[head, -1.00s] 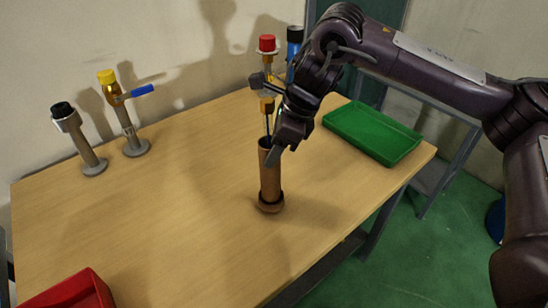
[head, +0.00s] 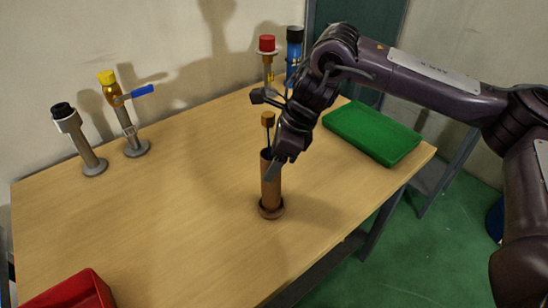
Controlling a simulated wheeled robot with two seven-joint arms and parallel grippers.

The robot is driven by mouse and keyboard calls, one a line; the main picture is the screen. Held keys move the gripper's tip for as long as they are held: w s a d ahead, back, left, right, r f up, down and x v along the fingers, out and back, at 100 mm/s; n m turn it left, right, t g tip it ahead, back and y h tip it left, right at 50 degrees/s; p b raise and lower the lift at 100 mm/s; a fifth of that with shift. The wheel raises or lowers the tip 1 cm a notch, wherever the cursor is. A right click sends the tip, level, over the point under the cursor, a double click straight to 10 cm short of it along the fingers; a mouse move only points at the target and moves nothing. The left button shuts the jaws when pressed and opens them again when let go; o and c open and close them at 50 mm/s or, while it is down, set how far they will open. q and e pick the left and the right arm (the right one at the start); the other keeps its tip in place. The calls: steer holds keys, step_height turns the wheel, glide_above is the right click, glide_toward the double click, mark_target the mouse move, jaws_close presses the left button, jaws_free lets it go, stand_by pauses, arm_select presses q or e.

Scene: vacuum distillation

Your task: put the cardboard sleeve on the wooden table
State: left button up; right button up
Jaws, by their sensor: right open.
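The cardboard sleeve (head: 270,190) is a brown upright tube. It stands on the wooden table (head: 180,220), near the middle of its front right side, with a wider ring at its foot. A thin dark rod with a tan block (head: 268,118) on top sticks up from its open mouth. My right gripper (head: 277,160) is open beside the sleeve's upper right side, with a fingertip overlapping the tube in the picture. I cannot tell whether it touches. The far finger is partly hidden. My left gripper is not in view.
A green tray (head: 372,133) lies at the table's right end. A red bin (head: 75,292) is at the front left. A black-capped stand (head: 80,140), a yellow-topped valve (head: 122,115), a red-topped one (head: 267,45) and a blue-black one (head: 294,50) line the back. The table's left middle is clear.

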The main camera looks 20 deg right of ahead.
steer(key=p+v, duration=0.1)
steer(key=v, duration=1.1)
steer(key=shift+p, duration=0.3)
steer(key=shift+a, duration=0.1)
